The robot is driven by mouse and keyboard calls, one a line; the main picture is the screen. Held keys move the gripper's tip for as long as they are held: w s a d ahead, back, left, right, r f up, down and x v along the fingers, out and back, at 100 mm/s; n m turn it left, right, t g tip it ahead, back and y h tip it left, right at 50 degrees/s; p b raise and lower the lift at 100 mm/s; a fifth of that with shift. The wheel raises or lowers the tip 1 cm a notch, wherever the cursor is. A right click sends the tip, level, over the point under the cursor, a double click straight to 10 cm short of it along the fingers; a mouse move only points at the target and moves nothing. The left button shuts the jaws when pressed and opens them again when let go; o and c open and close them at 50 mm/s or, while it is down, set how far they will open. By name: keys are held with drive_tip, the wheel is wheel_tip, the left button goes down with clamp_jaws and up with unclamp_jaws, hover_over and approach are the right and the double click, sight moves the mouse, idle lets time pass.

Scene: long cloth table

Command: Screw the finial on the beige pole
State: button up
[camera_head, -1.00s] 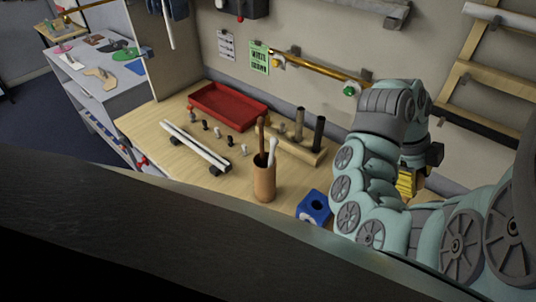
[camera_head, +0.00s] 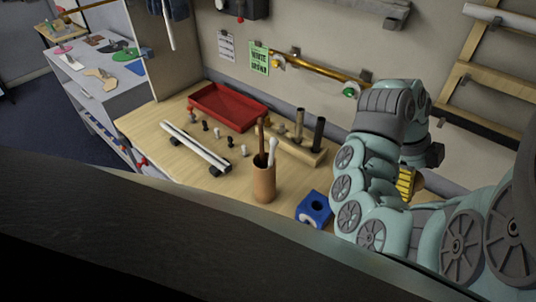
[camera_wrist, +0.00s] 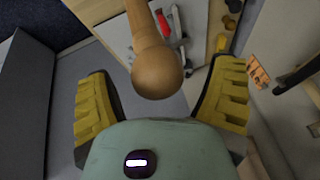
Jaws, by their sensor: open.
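My gripper (camera_wrist: 163,82) is open, with its yellow ridged fingers apart on either side of a beige wooden piece (camera_wrist: 158,68). This piece has a rounded end and a narrower stem running up out of the wrist view. I cannot tell whether it is the finial or part of the pole. No finger visibly touches it. In the head view, one yellow finger (camera_head: 405,184) shows low at the right, mostly hidden by my arm. A beige pole is not clearly identifiable. Several small dark and pale pieces (camera_head: 230,141) stand on the table, too small to identify.
A red tray (camera_head: 204,111), pale rails (camera_head: 195,147) and a wooden block (camera_head: 313,159) with upright posts occupy the table (camera_head: 155,135). A wooden cup (camera_head: 264,184) holding sticks and a blue block (camera_head: 314,208) are nearer. A brass rod (camera_head: 320,69) hangs on the wall.

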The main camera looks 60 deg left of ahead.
drive_tip(key=shift+s+r+n+p, duration=0.1)
drive_tip(key=shift+r+n+p, duration=0.2)
drive_tip(key=shift+n+p, duration=0.65)
drive_tip(key=n+y+p, duration=0.1)
drive_tip(key=n+p, duration=0.1)
drive_tip(key=n+t+y+p, duration=0.1)
drive_tip(key=n+p, duration=0.1)
drive_tip(key=shift+d+t, duration=0.15)
drive_tip(key=shift+t, duration=0.15)
drive_tip(key=n+y+p, duration=0.1)
drive_tip(key=n, duration=0.1)
drive_tip(key=n+y+p, duration=0.1)
drive_tip(key=n, duration=0.2)
drive_tip(key=shift+f+t, duration=0.2)
drive_tip(key=shift+t, duration=0.1)
drive_tip(key=n, duration=0.1)
drive_tip(key=n+y, duration=0.1)
drive_tip(key=n, duration=0.1)
drive_tip(key=shift+f+n+y, duration=0.2)
drive_tip(key=shift+n+y, duration=0.05)
drive_tip(key=shift+y, duration=0.05)
drive_tip(key=shift+r+n, duration=0.1)
drive_tip(key=shift+n, duration=0.2)
